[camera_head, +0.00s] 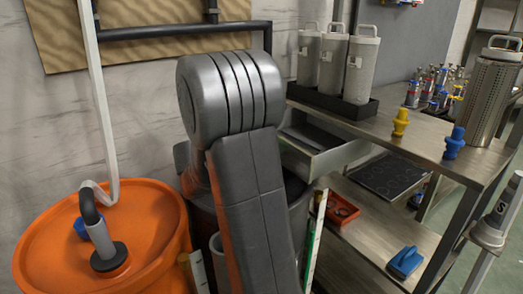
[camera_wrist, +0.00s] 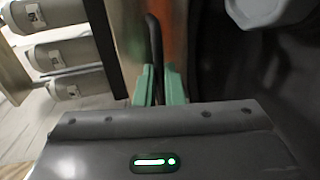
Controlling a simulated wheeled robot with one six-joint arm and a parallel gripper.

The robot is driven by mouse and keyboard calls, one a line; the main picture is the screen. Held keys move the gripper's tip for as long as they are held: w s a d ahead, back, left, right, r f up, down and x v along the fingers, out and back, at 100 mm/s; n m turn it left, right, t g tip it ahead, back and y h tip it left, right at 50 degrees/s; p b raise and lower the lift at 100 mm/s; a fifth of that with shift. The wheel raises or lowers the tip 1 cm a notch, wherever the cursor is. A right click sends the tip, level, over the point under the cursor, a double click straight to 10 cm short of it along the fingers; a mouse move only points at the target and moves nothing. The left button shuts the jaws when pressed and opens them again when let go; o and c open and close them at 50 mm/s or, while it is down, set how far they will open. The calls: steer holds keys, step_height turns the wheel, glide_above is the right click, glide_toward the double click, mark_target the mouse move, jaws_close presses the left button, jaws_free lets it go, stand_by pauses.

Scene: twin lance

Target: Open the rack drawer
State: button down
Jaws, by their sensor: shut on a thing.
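The rack drawer (camera_head: 338,158) is a light grey metal tray under the rack's top at its left end. It appears partly pulled out, with some of its inside showing; my arm hides its near left part. In the wrist view, my gripper (camera_wrist: 160,88) has two pale green fingers closed around the lower end of a dark, curved handle (camera_wrist: 153,45). The handle stands in front of a grey panel (camera_wrist: 126,35), which looks like the drawer front. My gripper is hidden behind my arm in the head view.
Several grey canisters (camera_head: 361,65) stand in a black tray on the rack top (camera_head: 425,133), near yellow (camera_head: 401,121) and blue (camera_head: 454,143) fittings. A red bin (camera_head: 342,209) and a blue item (camera_head: 405,262) lie on the lower shelf. An orange drum (camera_head: 150,225) stands left.

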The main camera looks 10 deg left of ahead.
steer(key=c, duration=1.5)
jaws_free()
steer(key=shift+c, duration=0.2)
steer(key=shift+a, duration=0.1)
steer(key=p+v, duration=0.2)
steer(key=v, duration=1.1)
steer(key=shift+s+a+p, duration=0.2)
steer(key=shift+s+p, duration=0.05)
steer(key=shift+p, duration=0.15)
steer(key=b+x, duration=0.2)
steer(key=x, duration=1.1)
steer(key=shift+w+d+b, duration=0.3)
steer(key=shift+b, duration=0.1)
